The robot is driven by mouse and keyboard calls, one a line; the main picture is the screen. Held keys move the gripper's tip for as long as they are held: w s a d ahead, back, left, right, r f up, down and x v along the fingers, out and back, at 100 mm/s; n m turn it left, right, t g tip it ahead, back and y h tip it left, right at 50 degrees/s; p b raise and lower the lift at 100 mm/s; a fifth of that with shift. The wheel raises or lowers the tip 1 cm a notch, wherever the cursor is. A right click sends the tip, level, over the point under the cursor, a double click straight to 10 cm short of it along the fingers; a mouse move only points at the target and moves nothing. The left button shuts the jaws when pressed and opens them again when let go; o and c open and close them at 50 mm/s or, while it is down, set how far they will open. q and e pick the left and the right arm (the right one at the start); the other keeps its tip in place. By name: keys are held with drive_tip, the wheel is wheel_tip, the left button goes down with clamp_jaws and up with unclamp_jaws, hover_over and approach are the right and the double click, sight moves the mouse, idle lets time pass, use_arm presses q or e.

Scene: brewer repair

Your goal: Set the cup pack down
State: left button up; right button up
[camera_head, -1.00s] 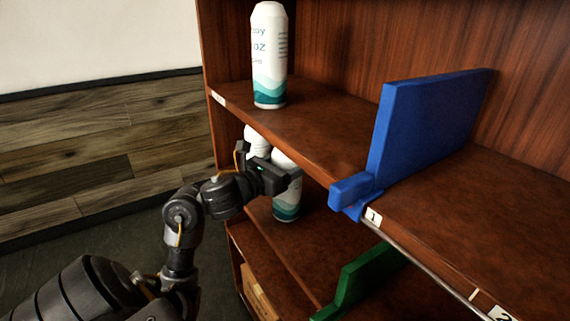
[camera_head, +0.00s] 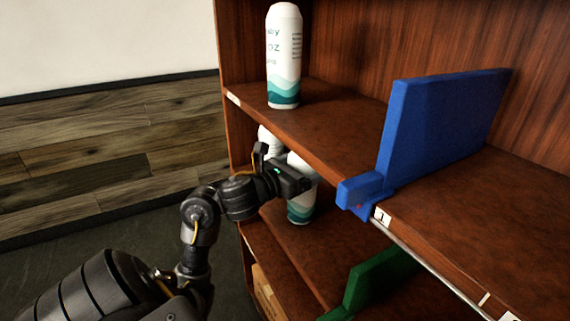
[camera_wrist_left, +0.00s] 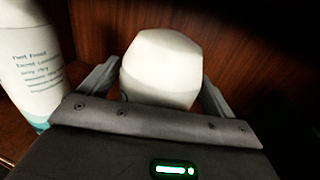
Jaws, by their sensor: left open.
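White cup packs with teal wave bands are on the shelves. One cup pack (camera_head: 284,55) stands upright on the upper shelf. Two more are on the shelf below: a front one (camera_head: 300,208), partly covered by my gripper, and one farther left (camera_head: 268,140), mostly hidden. My left gripper (camera_head: 297,180) reaches into the lower shelf from the left. In the left wrist view its open fingers (camera_wrist_left: 160,85) stand on either side of a white rounded pack (camera_wrist_left: 160,62). Another pack with printed text (camera_wrist_left: 30,65) stands to the left there. My right gripper is not in view.
A blue divider (camera_head: 437,125) stands on the upper shelf (camera_head: 335,128), to the right of the standing pack. A green divider (camera_head: 375,282) is lower down. The upper shelf's edge runs just above my left gripper. A cardboard box (camera_head: 265,296) sits at the bottom.

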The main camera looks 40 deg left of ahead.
use_arm(q)
drive_tip(key=shift+s+a+f, duration=0.35)
drive_tip(key=shift+s+a, duration=0.15)
drive_tip(key=shift+s, duration=0.15)
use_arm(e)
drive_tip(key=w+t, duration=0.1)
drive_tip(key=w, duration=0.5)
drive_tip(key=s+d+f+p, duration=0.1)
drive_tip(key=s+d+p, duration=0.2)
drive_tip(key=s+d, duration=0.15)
use_arm(q)
drive_tip(key=s+d+f+m+g+h+p, duration=0.1)
drive_tip(key=s+d+f+p, duration=0.1)
drive_tip(key=s, duration=0.4)
drive_tip(key=s+d+f+m+g+h+p, duration=0.1)
drive_tip(key=s+d+f+m+p, duration=0.1)
drive_tip(key=s+d+p, duration=0.1)
drive_tip(key=s+p, duration=0.1)
drive_tip(key=s, duration=0.1)
drive_tip(key=shift+s+d+h, duration=0.15)
drive_tip(key=shift+s+h, duration=0.15)
drive_tip(key=shift+s, duration=0.05)
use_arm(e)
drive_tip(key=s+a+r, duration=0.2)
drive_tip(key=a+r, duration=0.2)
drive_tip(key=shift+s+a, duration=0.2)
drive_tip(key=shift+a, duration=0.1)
use_arm(q)
drive_tip(key=shift+d+g, duration=0.1)
drive_tip(key=shift+g, duration=0.2)
